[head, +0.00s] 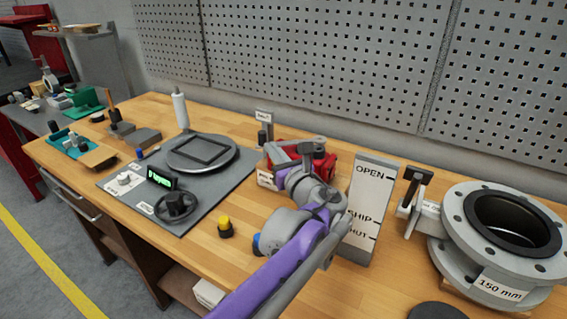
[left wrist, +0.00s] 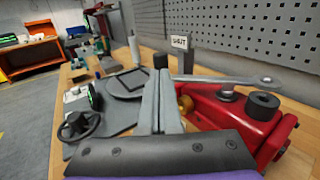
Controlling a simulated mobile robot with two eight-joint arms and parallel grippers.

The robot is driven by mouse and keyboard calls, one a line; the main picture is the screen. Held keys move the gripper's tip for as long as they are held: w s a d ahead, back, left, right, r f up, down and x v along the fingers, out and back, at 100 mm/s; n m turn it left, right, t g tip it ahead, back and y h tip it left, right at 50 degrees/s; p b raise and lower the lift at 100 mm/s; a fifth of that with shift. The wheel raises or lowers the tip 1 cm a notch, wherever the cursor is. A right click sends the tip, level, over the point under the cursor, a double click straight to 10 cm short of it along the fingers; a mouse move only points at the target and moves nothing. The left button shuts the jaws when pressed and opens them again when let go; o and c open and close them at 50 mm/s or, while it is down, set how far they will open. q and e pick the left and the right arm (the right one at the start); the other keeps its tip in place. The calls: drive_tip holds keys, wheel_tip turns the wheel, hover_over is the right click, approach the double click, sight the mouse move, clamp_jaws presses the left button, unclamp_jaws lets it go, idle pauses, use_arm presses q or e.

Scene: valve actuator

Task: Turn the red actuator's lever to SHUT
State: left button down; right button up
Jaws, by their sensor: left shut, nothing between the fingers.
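The red actuator (head: 327,166) sits on the bench, partly hidden behind my left arm in the head view. Its red body (left wrist: 275,130) shows at right in the left wrist view. Its grey lever (left wrist: 225,79) runs left from the pivot, with a black knob (left wrist: 160,61) towards its left end. The post with the SHUT sign (left wrist: 180,43) stands just behind the lever's left part; it also shows in the head view (head: 263,116). My left gripper (head: 277,157) is shut and empty, with its fingertips (left wrist: 161,78) close to the knob. I cannot tell whether they touch. My right gripper is not in view.
A grey board (head: 372,190) marked OPEN, SHIP and SHUT stands right of my arm. A flanged valve (head: 459,235) marked 150 mm fills the right. A grey panel with a handwheel (head: 176,206) lies left, and a yellow button (head: 225,224) sits in front.

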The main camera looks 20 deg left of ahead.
use_arm(q)
drive_tip(key=shift+x, duration=1.4)
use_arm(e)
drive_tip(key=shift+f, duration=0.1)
